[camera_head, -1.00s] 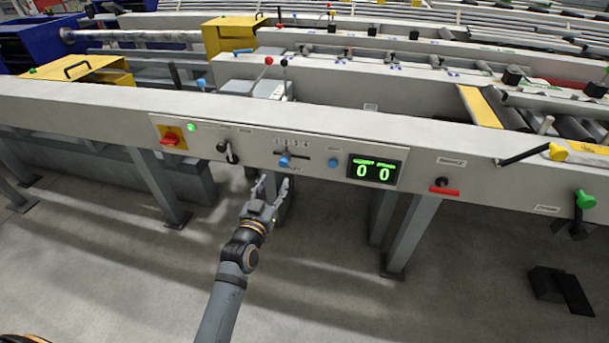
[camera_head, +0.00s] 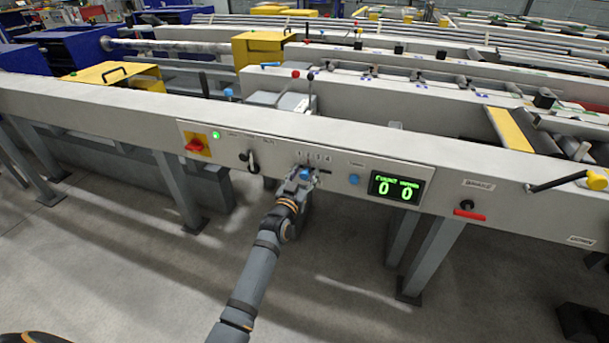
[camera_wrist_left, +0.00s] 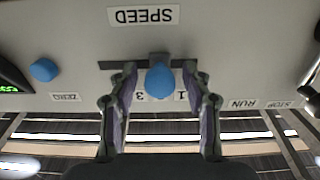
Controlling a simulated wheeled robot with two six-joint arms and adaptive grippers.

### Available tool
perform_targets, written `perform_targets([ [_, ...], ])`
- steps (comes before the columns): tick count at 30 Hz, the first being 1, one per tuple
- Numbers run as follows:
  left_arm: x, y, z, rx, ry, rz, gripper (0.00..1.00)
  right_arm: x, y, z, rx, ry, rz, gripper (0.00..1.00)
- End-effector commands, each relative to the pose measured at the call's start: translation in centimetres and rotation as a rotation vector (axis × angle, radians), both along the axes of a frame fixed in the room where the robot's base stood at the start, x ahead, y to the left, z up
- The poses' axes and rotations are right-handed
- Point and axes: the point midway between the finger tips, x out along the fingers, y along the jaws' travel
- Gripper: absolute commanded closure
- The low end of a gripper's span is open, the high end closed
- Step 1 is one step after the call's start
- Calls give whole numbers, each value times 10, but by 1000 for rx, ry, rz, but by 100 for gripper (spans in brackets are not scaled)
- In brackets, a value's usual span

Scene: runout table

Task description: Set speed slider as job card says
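The speed slider's blue knob (camera_head: 304,174) sits on the control panel under a row of numbers. In the left wrist view, which is upside down, the blue knob (camera_wrist_left: 160,80) stands in its dark slot (camera_wrist_left: 113,65) by the SPEED label (camera_wrist_left: 143,16). The digits 3 and 1 show on either side of the knob; the digit behind it is hidden. My left gripper (camera_head: 303,179) is at the panel. In the left wrist view its two fingers (camera_wrist_left: 161,98) are open on both sides of the knob, with gaps visible. I cannot make out a job card. My right gripper is out of view.
A green display (camera_head: 397,188) reads 0 0. A blue ZERO button (camera_head: 354,179) is to the right of the slider. A black RUN/STOP lever (camera_head: 252,160) and red switch (camera_head: 196,146) are to the left.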

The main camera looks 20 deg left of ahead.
Motion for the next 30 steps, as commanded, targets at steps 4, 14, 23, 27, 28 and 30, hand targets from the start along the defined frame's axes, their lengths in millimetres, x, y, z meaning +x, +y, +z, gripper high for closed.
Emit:
perform_targets([
  [4,0,0,0,0,0,0,73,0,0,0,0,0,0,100],
  [14,0,0,0,0,0,0,100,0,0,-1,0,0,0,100],
  [23,0,21,-1,5,1,1,100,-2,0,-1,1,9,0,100],
  [27,1,34,-1,1,1,0,100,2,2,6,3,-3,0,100],
  [28,1,35,-1,1,1,0,100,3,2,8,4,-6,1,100],
  [30,1,35,-1,1,1,0,100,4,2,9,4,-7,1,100],
])
